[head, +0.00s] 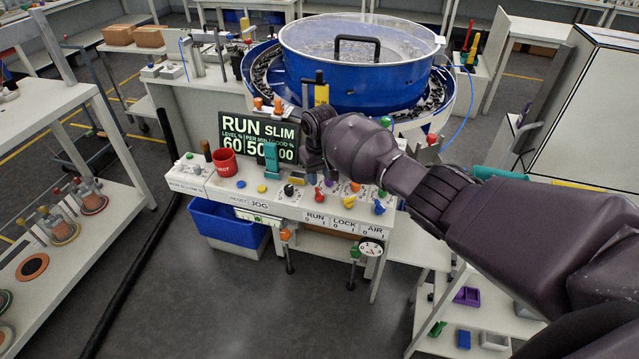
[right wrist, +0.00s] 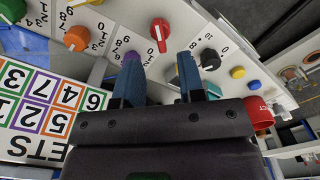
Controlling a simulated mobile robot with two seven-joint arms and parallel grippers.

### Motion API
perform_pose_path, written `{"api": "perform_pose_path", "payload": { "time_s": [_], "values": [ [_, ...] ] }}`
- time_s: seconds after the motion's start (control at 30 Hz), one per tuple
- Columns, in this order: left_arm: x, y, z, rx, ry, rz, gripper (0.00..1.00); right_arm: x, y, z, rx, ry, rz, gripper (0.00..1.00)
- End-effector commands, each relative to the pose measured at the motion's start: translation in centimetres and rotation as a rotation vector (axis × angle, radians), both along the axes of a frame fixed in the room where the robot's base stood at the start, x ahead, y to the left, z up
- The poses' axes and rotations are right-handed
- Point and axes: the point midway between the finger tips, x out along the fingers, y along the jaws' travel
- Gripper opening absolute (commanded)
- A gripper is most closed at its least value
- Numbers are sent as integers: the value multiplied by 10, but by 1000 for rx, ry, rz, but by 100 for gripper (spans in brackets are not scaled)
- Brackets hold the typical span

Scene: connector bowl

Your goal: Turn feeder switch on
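A sloped white control panel (head: 260,203) carries several coloured knobs. No label reading "feeder" is legible. A red knob (head: 322,198) sits above the RUN 0 1 label; the red knob also shows in the right wrist view (right wrist: 158,32), beyond the fingertips. A yellow knob (head: 348,201) sits by LOCK and a blue knob (head: 379,207) by AIR. My right gripper (right wrist: 158,78) is open and empty over the panel, its fingers apart. A purple knob (right wrist: 132,58) and a black knob (right wrist: 210,58) show just past its fingertips. My left gripper is out of view.
A blue bowl (head: 350,85) with a clear lid stands behind the panel. A display (head: 258,139) and a red cup (head: 224,162) are left of my gripper. My right arm crosses from the right and hides part of the panel's back. Floor in front is mostly clear.

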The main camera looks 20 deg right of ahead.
Motion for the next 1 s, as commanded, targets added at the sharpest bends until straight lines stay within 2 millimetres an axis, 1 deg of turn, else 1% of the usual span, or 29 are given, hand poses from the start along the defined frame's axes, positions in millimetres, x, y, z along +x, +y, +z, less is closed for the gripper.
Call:
{"api": "perform_pose_path", "payload": {
  "time_s": [0.03,0.2,0.37,0.53,0.9,1.0],
  "values": [
    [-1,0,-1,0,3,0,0,0,0,10,1,-2,1,36],
    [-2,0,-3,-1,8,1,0,0,0,36,0,-2,1,36],
    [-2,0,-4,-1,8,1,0,0,0,50,1,-1,0,36],
    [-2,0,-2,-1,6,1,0,0,0,55,1,1,0,36],
    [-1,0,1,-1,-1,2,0,0,0,55,0,1,2,36],
    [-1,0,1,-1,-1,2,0,4,2,55,9,-25,12,36]
  ]
}}
